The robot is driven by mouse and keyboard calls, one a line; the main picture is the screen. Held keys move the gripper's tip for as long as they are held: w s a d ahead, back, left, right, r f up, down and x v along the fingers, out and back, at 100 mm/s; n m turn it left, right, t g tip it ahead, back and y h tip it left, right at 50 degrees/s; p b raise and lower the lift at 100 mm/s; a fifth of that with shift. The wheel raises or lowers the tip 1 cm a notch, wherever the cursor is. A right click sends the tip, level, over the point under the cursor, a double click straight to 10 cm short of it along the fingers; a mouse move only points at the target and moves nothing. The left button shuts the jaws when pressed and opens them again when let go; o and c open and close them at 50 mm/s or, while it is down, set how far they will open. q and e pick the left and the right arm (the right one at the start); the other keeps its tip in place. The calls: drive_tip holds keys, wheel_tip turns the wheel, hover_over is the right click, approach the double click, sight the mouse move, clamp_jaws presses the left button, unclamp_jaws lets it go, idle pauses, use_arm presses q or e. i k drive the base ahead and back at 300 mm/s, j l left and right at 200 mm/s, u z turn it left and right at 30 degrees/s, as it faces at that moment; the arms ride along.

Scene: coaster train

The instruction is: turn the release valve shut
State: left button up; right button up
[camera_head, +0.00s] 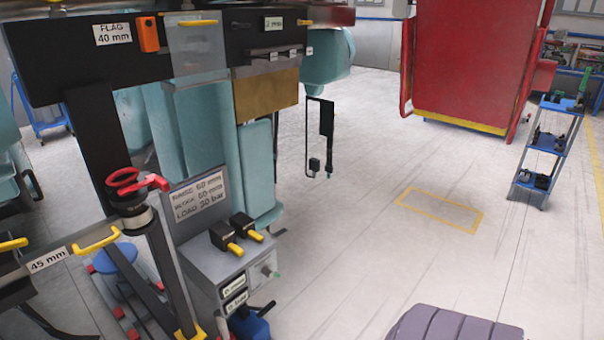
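A red looped handle (125,181) sits on a dark and silver cylinder at the left. A grey box (215,272) stands right of it, with two black levers with yellow ends (229,243) on top. Neither gripper is in view.
A black beam (185,45) with labels crosses above the box. A blue container (250,324) stands below the box. A black device hangs on a thin frame (320,135). A red structure (465,55) and a blue shelf cart (545,150) stand behind. The floor between is clear.

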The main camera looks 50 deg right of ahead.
sight(267, 273)
drive_tip(key=z, duration=1.5)
